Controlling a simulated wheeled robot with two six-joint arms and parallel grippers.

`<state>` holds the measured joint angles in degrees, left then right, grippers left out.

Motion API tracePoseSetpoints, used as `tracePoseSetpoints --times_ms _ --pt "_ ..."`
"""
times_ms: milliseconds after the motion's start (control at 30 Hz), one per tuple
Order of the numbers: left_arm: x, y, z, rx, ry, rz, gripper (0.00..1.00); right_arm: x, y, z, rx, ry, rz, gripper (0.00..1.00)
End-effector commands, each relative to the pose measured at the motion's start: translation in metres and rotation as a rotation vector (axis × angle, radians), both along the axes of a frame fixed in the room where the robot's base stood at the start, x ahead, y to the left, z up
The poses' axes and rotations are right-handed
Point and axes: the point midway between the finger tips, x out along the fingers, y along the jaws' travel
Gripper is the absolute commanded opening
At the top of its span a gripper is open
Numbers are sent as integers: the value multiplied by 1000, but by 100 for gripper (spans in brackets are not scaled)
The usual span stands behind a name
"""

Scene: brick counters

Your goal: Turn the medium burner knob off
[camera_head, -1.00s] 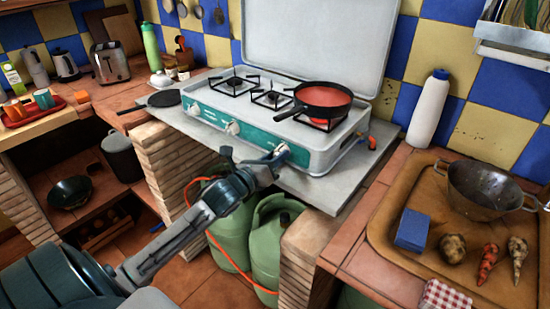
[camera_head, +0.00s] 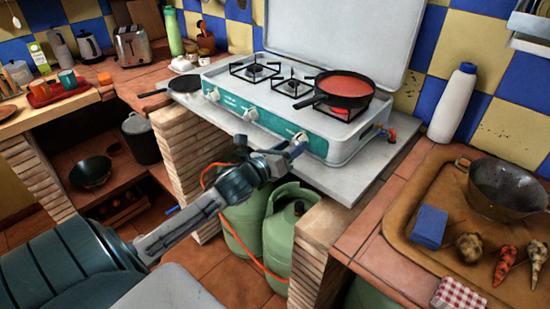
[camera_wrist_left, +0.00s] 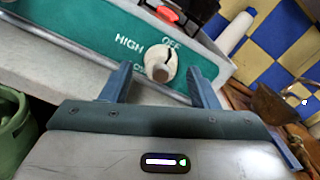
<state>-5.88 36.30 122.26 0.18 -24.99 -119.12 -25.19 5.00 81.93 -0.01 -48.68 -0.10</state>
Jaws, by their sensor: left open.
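The stove (camera_head: 275,108) has a teal front panel with three cream knobs: a left knob (camera_head: 213,95), a middle knob (camera_head: 251,114) and a right knob (camera_head: 300,138). My left gripper (camera_head: 297,150) is open in front of the right knob. In the left wrist view, a cream knob (camera_wrist_left: 160,62) shows between and just beyond the open fingers (camera_wrist_left: 160,74). "OFF" is printed above it and "HIGH" to its left; a lower label is partly hidden. I cannot tell which mark it points to. My right gripper is out of view.
A black pan with red contents (camera_head: 345,86) sits on the right burner. Green gas bottles (camera_head: 290,235) with an orange hose stand below the counter. A white bottle (camera_head: 455,103) and a tray (camera_head: 400,215) with a metal pot (camera_head: 505,188) are on the right.

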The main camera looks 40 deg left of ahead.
Motion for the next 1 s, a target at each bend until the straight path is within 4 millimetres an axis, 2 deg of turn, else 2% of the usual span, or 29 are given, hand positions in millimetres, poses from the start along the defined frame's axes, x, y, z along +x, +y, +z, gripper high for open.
tracePoseSetpoints --times_ms 300,600,867,1000 --pt "-44 2 -1 7 2 -6 55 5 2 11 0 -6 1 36" --pt "-77 6 -1 9 7 -1 55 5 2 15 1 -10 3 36" --pt "-93 7 -1 3 3 -2 55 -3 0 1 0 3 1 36" --pt "-95 7 0 0 1 -3 55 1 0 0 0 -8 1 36"
